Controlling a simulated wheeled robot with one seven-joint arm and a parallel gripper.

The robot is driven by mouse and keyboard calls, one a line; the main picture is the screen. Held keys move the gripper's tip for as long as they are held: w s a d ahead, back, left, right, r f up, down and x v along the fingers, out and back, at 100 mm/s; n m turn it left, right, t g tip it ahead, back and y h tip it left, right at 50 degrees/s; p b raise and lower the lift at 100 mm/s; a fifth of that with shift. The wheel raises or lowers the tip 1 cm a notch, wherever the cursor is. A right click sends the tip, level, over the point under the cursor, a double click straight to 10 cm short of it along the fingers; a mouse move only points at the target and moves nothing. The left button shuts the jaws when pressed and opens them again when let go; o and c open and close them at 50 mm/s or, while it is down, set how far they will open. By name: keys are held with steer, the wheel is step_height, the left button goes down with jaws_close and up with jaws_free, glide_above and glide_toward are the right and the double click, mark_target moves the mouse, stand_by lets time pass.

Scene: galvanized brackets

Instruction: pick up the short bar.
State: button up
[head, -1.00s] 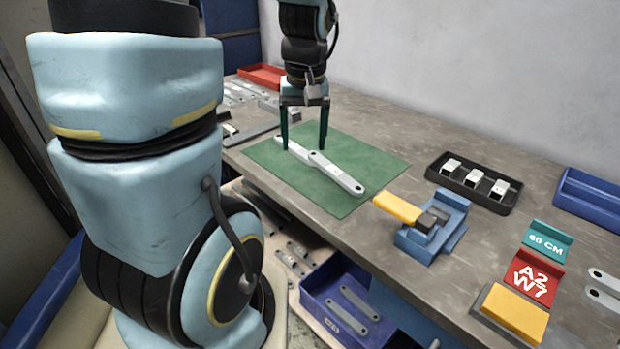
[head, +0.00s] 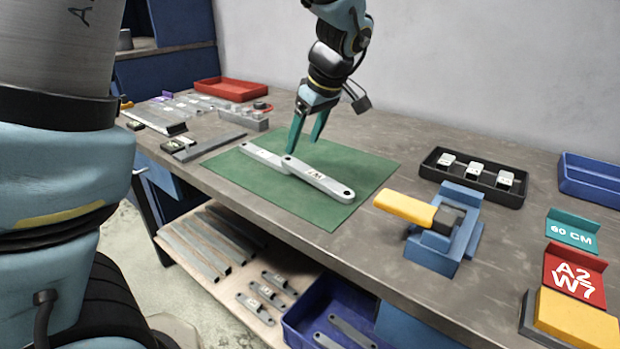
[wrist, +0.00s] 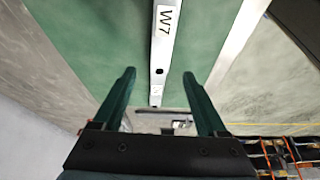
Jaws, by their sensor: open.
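Two pale grey bars lie end to end in a line on the green mat (head: 345,165), apparently overlapping near the middle. The near bar (head: 322,181) carries a label and has a hole at each end. It shows in the wrist view (wrist: 163,45) with the label W7. The far bar (head: 262,156) runs toward the back left and looks shorter, though its full length may be partly hidden. My gripper (head: 304,146) is open and empty, its teal fingers tilted above the mat near where the bars meet. In the wrist view the bars run between the fingers (wrist: 158,85).
A blue fixture with a yellow handle (head: 405,207) stands right of the mat. A black tray (head: 436,170) with white-labelled pieces, a blue bin (head: 592,177) and signs (head: 574,275) are farther right. Metal parts and a red tray (head: 228,89) lie at the back left.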

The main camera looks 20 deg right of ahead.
mark_target(296, 163)
steer(key=shift+p+x, duration=0.6)
steer(key=shift+x, duration=2.85)
steer(key=shift+s+d+f, duration=0.1)
steer(key=shift+s, duration=0.1)
steer(key=shift+c, duration=0.3)
jaws_close()
